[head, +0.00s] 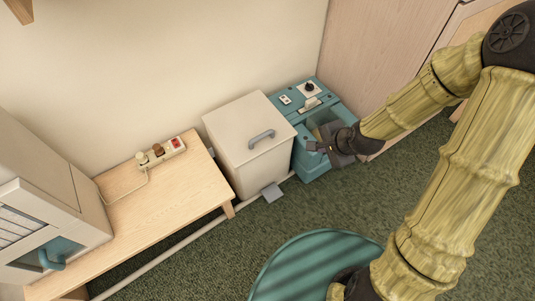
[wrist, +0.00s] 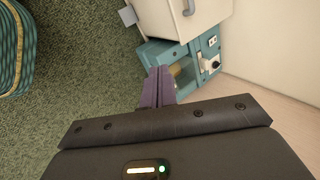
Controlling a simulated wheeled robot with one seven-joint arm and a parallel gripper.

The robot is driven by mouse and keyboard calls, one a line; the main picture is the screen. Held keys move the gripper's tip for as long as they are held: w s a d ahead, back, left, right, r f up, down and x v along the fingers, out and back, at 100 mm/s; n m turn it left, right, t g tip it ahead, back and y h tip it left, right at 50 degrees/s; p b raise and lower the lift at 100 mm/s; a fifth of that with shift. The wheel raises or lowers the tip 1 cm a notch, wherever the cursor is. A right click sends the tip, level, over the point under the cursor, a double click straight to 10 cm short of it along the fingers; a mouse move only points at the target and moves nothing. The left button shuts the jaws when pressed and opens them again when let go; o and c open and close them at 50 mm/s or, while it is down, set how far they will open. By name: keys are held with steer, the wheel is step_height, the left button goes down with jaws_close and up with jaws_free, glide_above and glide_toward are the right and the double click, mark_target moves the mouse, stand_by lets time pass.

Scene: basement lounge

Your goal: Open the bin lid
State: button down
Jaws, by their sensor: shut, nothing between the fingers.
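The bin (head: 260,168) is a cream box against the wall, with a flat lid (head: 236,122) that looks shut. A grey bar handle (head: 261,138) sits near the lid's front edge, and a grey pedal (head: 272,193) sticks out at the bin's foot. The bin also shows at the top of the wrist view (wrist: 162,22). My gripper (head: 316,147) is to the right of the bin, over the front of a teal unit, apart from the lid handle. In the wrist view its purple fingers (wrist: 158,86) are together and hold nothing.
The teal unit (head: 313,169) with an open recess and a black knob stands right of the bin. A wooden bench (head: 190,190) with a power strip (head: 160,151) is to its left. A teal round item (head: 310,268) is in front. Green carpet (head: 315,210) lies clear between.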

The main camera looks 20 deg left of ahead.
steer(key=w+a+f+m+t+y+b, duration=0.1)
steer(key=a+f+m+y+b, duration=0.1)
steer(key=a+f+m+b, duration=0.35)
steer(key=w+a+f+m+t+y+b, duration=0.1)
steer(key=a+f+m+y+b, duration=0.15)
steer(key=f+b, duration=0.55)
steer(key=m+t+y+b, duration=0.2)
steer(key=m+t+b, duration=0.1)
steer(key=m+b, duration=0.65)
glide_toward(268, 148)
step_height(268, 148, up, 2)
steer(key=n+b, duration=0.1)
steer(key=shift+a+r, duration=0.15)
steer(key=shift+r, duration=0.25)
steer(key=b+x, duration=0.5)
steer(key=x, duration=0.5)
steer(key=shift+f, duration=0.1)
steer(key=shift+r, duration=0.2)
